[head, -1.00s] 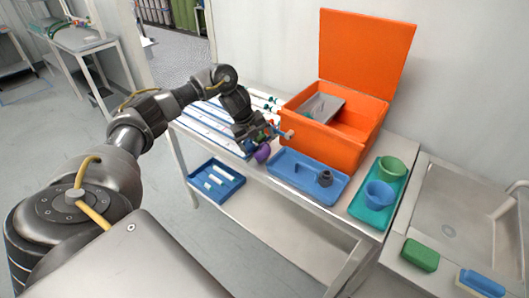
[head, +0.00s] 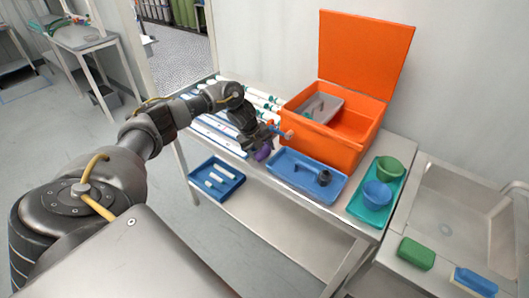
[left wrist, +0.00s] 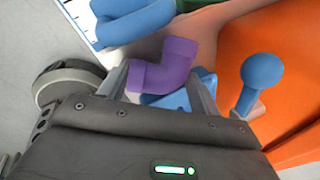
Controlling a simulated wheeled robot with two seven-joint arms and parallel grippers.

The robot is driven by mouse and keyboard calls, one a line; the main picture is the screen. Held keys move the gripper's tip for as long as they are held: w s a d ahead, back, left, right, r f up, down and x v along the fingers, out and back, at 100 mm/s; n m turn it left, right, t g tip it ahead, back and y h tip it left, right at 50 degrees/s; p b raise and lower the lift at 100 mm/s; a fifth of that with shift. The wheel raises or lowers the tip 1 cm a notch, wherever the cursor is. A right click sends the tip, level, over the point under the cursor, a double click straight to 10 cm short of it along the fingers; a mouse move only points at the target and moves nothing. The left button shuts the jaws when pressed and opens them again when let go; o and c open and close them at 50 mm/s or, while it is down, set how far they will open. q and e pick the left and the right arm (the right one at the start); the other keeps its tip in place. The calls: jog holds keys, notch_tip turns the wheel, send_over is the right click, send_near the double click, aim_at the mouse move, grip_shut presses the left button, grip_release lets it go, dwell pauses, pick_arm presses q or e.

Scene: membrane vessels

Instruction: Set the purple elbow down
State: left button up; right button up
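The purple elbow (head: 263,153) is at the tip of my left gripper (head: 262,141), beside the left end of the blue tray (head: 318,193) on the steel table. In the left wrist view the elbow (left wrist: 166,66) sits between the two fingers of my left gripper (left wrist: 160,92), which is shut on it. Its bent body sticks out past the fingertips. I cannot tell whether its underside touches the table. My right gripper is not in view.
The blue tray holds a dark grey fitting (head: 324,177). An open orange box (head: 322,147) stands close behind it. White tubes (head: 262,96) lie behind my gripper. A teal tray (head: 357,211) with a blue bowl (head: 376,195) and a green bowl (head: 390,169) is at the right.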

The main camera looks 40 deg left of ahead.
pick_arm(q)
jog(key=c, duration=0.3)
jog(key=shift+r, duration=0.15)
jog(key=shift+r+b, duration=0.55)
jog(key=shift+r, duration=0.1)
jog(key=s+d+r, duration=0.2)
jog(key=d+r, duration=0.1)
jog(key=s+d+r, duration=0.3)
jog(key=d+r, duration=0.1)
jog(key=s+d+r, duration=0.3)
jog(key=d+r, duration=0.1)
jog(key=shift+d+r, duration=0.25)
